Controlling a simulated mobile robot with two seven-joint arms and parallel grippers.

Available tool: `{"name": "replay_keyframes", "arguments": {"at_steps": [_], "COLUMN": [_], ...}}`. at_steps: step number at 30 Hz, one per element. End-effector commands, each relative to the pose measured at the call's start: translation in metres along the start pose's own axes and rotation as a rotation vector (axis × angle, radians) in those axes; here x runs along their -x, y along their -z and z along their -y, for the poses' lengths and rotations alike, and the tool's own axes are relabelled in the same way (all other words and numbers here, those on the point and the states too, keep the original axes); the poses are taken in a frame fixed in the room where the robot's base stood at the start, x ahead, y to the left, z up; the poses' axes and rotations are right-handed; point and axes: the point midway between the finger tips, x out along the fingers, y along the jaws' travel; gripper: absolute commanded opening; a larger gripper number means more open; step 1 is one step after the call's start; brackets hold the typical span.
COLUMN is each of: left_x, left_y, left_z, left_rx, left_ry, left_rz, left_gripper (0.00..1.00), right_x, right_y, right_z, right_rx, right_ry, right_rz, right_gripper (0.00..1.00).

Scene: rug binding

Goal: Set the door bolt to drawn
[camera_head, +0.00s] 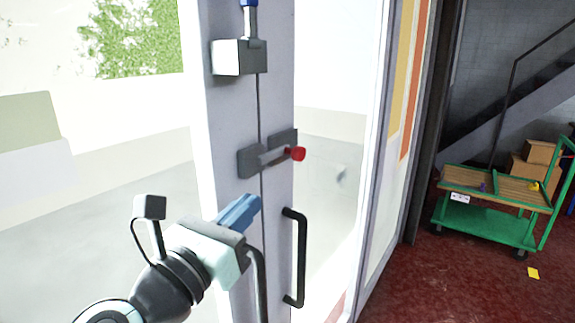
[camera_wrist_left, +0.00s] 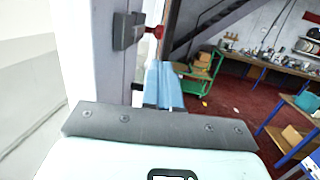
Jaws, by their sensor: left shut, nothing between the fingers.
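The door bolt (camera_head: 268,156) is a grey fitting across the seam between two pale door leaves. One grey block sits on each side of the seam, and a bar shows between them. Its red knob (camera_head: 298,153) is at the right end. In the left wrist view the bolt's grey block (camera_wrist_left: 124,31) and red knob (camera_wrist_left: 158,31) show above the fingers. My left gripper (camera_head: 252,203) has blue fingers, shut and empty, below the bolt and apart from the knob. Its fingers also show in the left wrist view (camera_wrist_left: 164,72). My right gripper is not in view.
Black pull handles, one at the right (camera_head: 300,258), stand below the bolt near my left gripper. A grey box with a blue-topped rod (camera_head: 238,57) is above. A green cart (camera_head: 487,222) with boxes stands on the red floor at right.

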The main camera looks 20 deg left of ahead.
Motion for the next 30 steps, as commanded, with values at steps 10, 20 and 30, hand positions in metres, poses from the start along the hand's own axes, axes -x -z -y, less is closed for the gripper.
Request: {"name": "replay_keyframes", "arguments": {"at_steps": [10, 20, 30], "left_x": [-0.070, -0.123, -0.133], "left_y": [0.000, -0.001, 0.000], "left_z": [0.001, 0.000, 0.000], "left_rx": [0.000, 0.000, -0.001], "left_ry": [0.001, 0.000, 0.000], "left_rz": [-0.002, -0.001, 0.000], "left_gripper": [0.00, 0.00, 0.00], "right_x": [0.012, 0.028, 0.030], "right_y": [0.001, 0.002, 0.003], "right_z": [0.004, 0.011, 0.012], "right_rx": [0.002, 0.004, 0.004], "right_ry": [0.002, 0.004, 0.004], "right_rz": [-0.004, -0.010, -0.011], "right_gripper": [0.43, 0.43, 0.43]}}
